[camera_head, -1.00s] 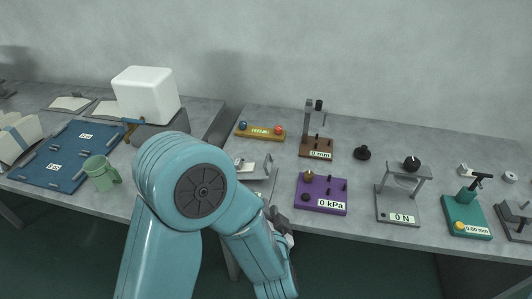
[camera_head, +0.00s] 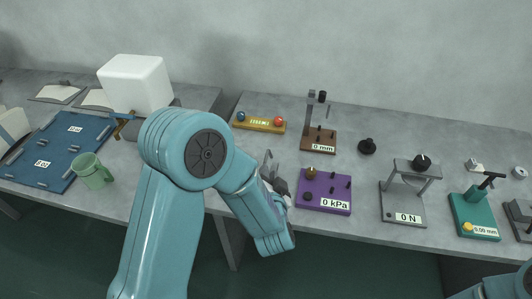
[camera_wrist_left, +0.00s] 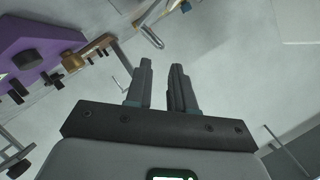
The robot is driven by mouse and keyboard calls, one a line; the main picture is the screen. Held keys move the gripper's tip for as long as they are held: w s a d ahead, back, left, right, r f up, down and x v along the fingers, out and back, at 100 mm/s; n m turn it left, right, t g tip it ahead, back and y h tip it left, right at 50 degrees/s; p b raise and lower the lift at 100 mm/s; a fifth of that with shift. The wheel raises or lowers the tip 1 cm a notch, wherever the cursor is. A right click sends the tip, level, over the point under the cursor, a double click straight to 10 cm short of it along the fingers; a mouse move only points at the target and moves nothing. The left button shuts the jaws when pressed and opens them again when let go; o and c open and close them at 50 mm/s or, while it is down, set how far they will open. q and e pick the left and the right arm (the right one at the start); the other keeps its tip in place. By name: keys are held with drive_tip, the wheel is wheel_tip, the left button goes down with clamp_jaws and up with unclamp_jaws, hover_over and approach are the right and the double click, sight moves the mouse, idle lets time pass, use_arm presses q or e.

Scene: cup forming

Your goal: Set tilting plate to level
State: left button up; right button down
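I cannot identify the tilting plate for certain. A grey metal fixture with a thin upright (camera_head: 268,158) stands left of the purple kPa block, mostly hidden behind my left arm, so its tilt cannot be told. My left gripper (camera_head: 283,186) is beside it, near the table's front edge and left of the purple block, partly covered by its own arm. In the left wrist view the left gripper's two fingers (camera_wrist_left: 162,68) are apart, with nothing between them. My right gripper is out of view; only a piece of my right arm shows at the bottom right.
The purple kPa block (camera_head: 324,204) is close to the left gripper and also shows in the wrist view (camera_wrist_left: 30,40). Behind are a yellow block (camera_head: 259,124) and a brown mm stand (camera_head: 317,147). A grey N stand (camera_head: 403,217) and green device (camera_head: 474,230) are to the right.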

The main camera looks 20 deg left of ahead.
sight(266, 155)
use_arm(q)
drive_tip(key=p+x, duration=0.1)
drive_tip(key=x, duration=0.8)
drive_tip(key=shift+w+a, duration=0.2)
drive_tip(key=shift+w, duration=0.15)
drive_tip(key=shift+f, duration=0.1)
